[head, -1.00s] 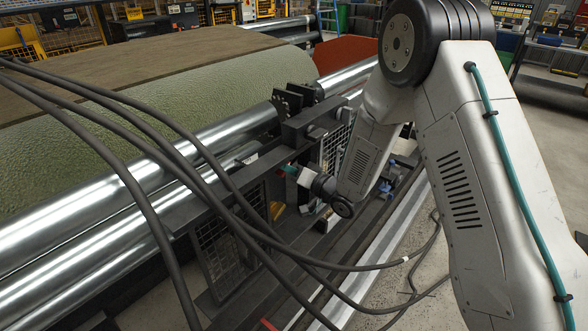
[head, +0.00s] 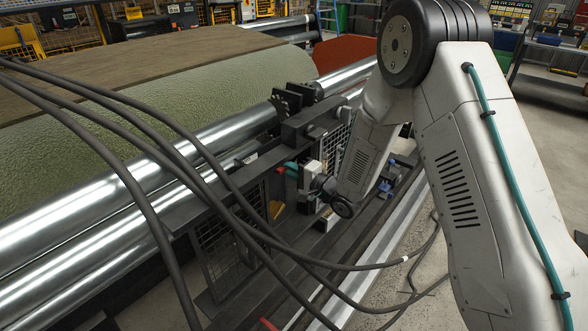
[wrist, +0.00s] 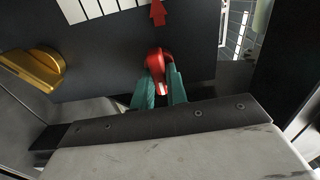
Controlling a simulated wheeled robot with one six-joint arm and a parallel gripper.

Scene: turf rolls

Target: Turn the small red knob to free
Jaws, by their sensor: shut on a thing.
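The small red knob (wrist: 158,60) shows in the wrist view on a dark panel (wrist: 110,75). A white line on it points down, toward my wrist. My gripper (wrist: 160,88) has its teal fingers shut on the knob, one on each side. A red arrow (wrist: 158,14) is marked on the panel above the knob, beside a white striped label (wrist: 95,8).
A larger yellow knob (wrist: 35,68) is on the same panel to the left. In the head view, shiny steel rollers (head: 120,205) and a green turf roll (head: 150,115) lie left of my arm. Dark cables (head: 150,215) hang across the foreground.

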